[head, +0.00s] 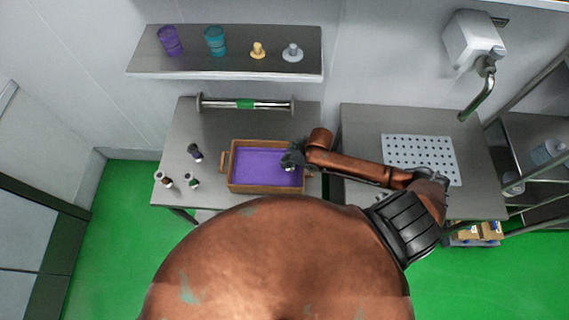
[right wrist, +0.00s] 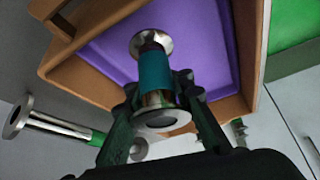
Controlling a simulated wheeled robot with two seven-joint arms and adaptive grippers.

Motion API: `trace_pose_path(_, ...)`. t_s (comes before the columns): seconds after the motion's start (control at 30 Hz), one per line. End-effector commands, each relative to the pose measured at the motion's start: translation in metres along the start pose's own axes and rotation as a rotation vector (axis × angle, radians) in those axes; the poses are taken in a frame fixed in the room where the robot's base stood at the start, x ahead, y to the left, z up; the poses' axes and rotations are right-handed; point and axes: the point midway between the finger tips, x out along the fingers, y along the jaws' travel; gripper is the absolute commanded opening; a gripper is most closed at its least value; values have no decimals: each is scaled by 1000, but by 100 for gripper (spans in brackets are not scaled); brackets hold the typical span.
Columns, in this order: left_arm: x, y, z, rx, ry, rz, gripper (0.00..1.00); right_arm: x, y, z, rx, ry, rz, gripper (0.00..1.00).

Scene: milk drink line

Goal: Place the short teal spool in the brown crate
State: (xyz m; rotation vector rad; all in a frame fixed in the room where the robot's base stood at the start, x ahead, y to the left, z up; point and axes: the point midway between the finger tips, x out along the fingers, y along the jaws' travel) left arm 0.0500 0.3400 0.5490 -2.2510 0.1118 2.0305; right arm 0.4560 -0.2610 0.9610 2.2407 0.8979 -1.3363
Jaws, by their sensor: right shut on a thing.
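In the right wrist view a teal spool (right wrist: 155,72) with silver metal ends is between the fingers of my right gripper (right wrist: 160,98), which is shut on it. Behind it is the purple inside of the brown crate (right wrist: 88,88). In the head view the brown crate (head: 262,190) stands on the left table, and my right gripper (head: 291,160) is over its right part. The gripper mostly hides the spool there. I cannot tell whether the spool touches the crate floor. My left gripper is not in view.
Several small spools stand left of the crate, among them a dark one (head: 195,152) and a green one (head: 191,181). A metal bar with a green middle (head: 245,104) lies behind the crate. A shelf (head: 190,65) with cups hangs above. A perforated tray (head: 425,155) lies right.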

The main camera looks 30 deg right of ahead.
Motion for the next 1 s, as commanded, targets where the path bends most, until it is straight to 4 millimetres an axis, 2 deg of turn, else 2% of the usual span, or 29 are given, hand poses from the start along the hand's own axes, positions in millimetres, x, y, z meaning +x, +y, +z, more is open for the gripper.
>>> trace_pose_path(0.1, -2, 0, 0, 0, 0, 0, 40, 16, 0, 8, 3, -1, -1, 0)
trace_pose_path(0.23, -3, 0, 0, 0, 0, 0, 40, 26, 0, 14, 1, 0, 0, 0)
trace_pose_path(1.0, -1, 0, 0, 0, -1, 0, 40, 37, 0, 20, -1, 0, 1, 0)
